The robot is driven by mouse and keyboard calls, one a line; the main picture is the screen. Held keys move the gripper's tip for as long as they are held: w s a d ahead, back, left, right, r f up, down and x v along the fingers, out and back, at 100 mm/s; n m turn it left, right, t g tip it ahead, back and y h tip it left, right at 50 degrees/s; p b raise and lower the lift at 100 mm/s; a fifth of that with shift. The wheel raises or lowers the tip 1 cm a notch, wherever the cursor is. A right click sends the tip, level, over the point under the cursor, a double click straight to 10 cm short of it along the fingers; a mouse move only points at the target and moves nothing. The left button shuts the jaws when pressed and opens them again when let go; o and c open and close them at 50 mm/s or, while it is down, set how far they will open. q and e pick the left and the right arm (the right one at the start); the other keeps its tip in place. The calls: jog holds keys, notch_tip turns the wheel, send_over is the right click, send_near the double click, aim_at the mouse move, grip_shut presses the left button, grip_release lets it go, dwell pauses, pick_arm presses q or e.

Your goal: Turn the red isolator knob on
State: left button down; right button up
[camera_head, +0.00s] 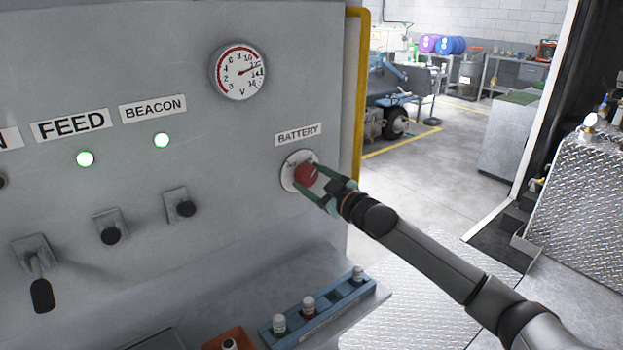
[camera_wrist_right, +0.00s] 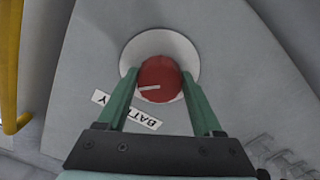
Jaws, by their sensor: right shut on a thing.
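The red isolator knob (camera_head: 306,174) sits on a round white plate (camera_head: 289,175) on the grey panel, under the BATTERY label (camera_head: 298,134). A pale pointer line shows on its face. In the right wrist view the knob (camera_wrist_right: 160,80) lies between the two green fingers, its pointer line toward the left of the picture. My right gripper (camera_head: 320,185) reaches the knob from the right and is shut on it, one finger on each side. My left gripper is not in view.
A voltmeter (camera_head: 238,71) is above the knob. Two lit green lamps (camera_head: 85,159) and several black toggle levers (camera_head: 110,234) are at the left. A blue tray (camera_head: 317,318) with small bottles lies on the ledge below. A yellow rail (camera_head: 361,90) edges the panel.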

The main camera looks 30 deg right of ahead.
dwell(0.4)
jog(key=o, duration=1.4)
jog(key=shift+c, duration=0.2)
jog(key=shift+s, duration=0.15)
jog(key=shift+s+f, duration=0.1)
jog(key=shift+s, duration=0.15)
jog(key=s+b, duration=0.2)
jog(key=s, duration=0.9)
jog(key=shift+s+d+b, duration=0.3)
jog(key=shift+s+d, duration=0.05)
jog(key=shift+d, duration=0.1)
